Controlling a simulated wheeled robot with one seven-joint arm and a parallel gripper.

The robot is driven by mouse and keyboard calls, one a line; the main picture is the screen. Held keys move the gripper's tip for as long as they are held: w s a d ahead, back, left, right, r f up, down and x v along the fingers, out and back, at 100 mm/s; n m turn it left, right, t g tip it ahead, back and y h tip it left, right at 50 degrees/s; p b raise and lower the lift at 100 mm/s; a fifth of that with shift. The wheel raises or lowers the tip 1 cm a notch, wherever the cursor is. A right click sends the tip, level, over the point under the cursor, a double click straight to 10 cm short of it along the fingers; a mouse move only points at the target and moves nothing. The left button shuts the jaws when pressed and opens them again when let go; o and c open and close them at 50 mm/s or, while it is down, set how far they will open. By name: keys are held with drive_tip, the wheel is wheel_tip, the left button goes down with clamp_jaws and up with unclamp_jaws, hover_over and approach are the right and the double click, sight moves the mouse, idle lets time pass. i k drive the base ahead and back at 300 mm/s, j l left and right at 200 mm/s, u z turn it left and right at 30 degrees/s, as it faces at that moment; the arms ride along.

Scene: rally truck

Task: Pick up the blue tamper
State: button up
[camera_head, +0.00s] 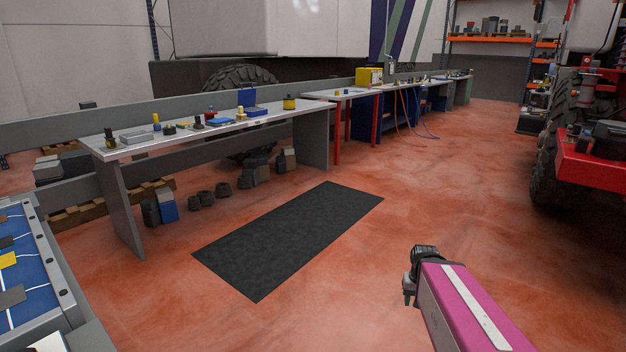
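No thing in view can be told for sure as the blue tamper. Several small items stand on the long grey workbench (270,113) at the left, too small to make out well. Blue ones there include an open blue case (248,98) and a flat blue item (221,122). A blue-fronted box (168,209) stands on the floor by the bench's left end. My gripper (408,299) is at the lower right, over bare floor and well away from the bench. Its fingers are small and dark, and whether they are open is unclear.
A black mat (290,238) lies on the red floor before the bench. Dark shoe-like items (222,190) sit under the bench. A blue-topped table (30,270) is at the left edge. A red vehicle (592,160) stands at the right. The middle floor is clear.

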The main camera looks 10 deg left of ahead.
sight(158, 127)
drive_tip(key=i+j+u, duration=0.15)
drive_tip(key=i+u, duration=0.25)
drive_tip(key=i, duration=0.2)
drive_tip(key=i+u, duration=0.4)
drive_tip(key=i, duration=0.2)
drive_tip(key=i+l+u, duration=0.25)
drive_tip(key=i+u, duration=0.15)
drive_tip(key=i, duration=0.2)
drive_tip(key=i+j, duration=0.5)
drive_tip(key=i+j+u, duration=0.1)
drive_tip(key=i+j, duration=0.35)
drive_tip(key=i, duration=0.25)
drive_tip(key=i+j+u, duration=0.1)
drive_tip(key=j, duration=0.2)
drive_tip(key=i+j, duration=0.1)
drive_tip(key=j, duration=0.25)
drive_tip(key=j+u, duration=0.15)
drive_tip(key=j, duration=0.15)
drive_tip(key=i, duration=0.05)
